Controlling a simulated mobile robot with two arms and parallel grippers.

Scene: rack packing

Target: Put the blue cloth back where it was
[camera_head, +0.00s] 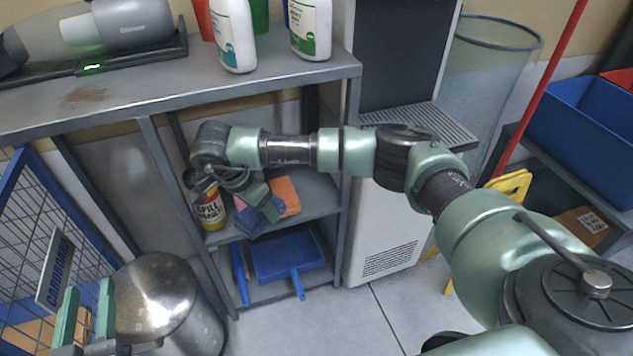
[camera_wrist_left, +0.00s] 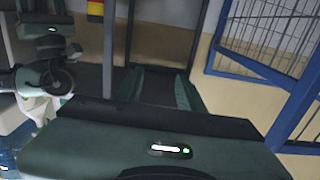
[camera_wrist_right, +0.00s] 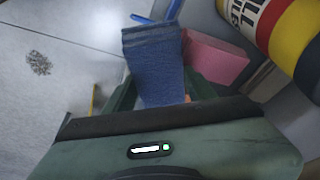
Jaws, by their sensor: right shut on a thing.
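The blue cloth (camera_wrist_right: 153,62) is between the fingers of my right gripper (camera_wrist_right: 165,92), which is shut on it. In the head view the cloth (camera_head: 250,222) is at the front of the rack's middle shelf (camera_head: 318,193); I cannot tell whether it touches the shelf. My right gripper (camera_head: 263,203) partly covers it there.
A spill bottle (camera_head: 210,208) stands on the middle shelf left of the cloth. A blue dustpan (camera_head: 285,256) is on the shelf below. White bottles (camera_head: 310,28) stand on the top shelf. A metal bin (camera_head: 155,298) and blue wire cage (camera_head: 22,210) are near my left gripper.

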